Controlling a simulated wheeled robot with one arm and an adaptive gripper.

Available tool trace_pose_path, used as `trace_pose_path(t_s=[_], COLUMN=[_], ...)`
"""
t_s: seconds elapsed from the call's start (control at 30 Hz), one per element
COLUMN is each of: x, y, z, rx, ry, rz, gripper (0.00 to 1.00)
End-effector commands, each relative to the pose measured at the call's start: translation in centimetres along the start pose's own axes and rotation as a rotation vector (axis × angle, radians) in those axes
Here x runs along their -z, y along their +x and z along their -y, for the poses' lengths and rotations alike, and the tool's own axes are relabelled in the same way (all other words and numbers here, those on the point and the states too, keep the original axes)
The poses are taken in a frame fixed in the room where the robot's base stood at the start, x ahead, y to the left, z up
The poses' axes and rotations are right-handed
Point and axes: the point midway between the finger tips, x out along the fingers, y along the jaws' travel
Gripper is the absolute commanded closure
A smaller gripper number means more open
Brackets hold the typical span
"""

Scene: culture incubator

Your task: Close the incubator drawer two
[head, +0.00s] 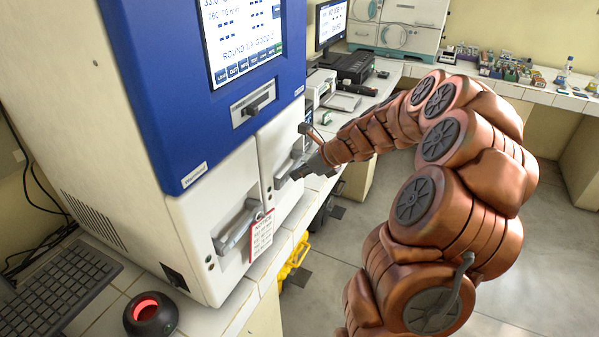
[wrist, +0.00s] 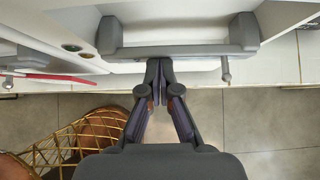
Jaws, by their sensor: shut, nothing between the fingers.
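The incubator (head: 150,120) is a tall white and blue cabinet with two white fronts low down, each with a grey handle. My gripper (head: 303,170) is at the right front (head: 285,150), by its grey handle (head: 284,166). In the wrist view my gripper (wrist: 160,68) is shut and empty, its tips at the near edge of the grey handle bar (wrist: 185,50), seemingly touching it. The left front (head: 205,215) has its own handle (head: 238,228) with a red-edged notice tag (head: 262,235) hanging there. I cannot tell how far either front stands out.
A keyboard (head: 55,295) and a round black device with a red glow (head: 146,314) lie on the counter at lower left. Behind my arm, a counter holds a monitor (head: 331,22) and small lab items. Open floor lies to the right.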

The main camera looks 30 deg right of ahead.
Motion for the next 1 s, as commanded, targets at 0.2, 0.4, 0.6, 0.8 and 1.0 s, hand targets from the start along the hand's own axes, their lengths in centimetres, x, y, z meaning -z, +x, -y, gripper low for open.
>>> trace_pose_path(t_s=[0.2, 0.4, 0.6, 0.8, 1.0], x=[-0.5, -0.6, -0.3, 1.5, 2.2], y=[0.1, 0.1, -0.3, -2.1, -5.4], z=[-0.1, -0.1, 0.0, 0.5, 0.5], rx=[0.001, 0.001, 0.001, 0.001, 0.003], ry=[0.004, 0.003, 0.003, -0.001, -0.009], rz=[0.009, 0.010, 0.011, 0.008, 0.006], gripper=[1.00, 1.00, 1.00, 1.00, 1.00])
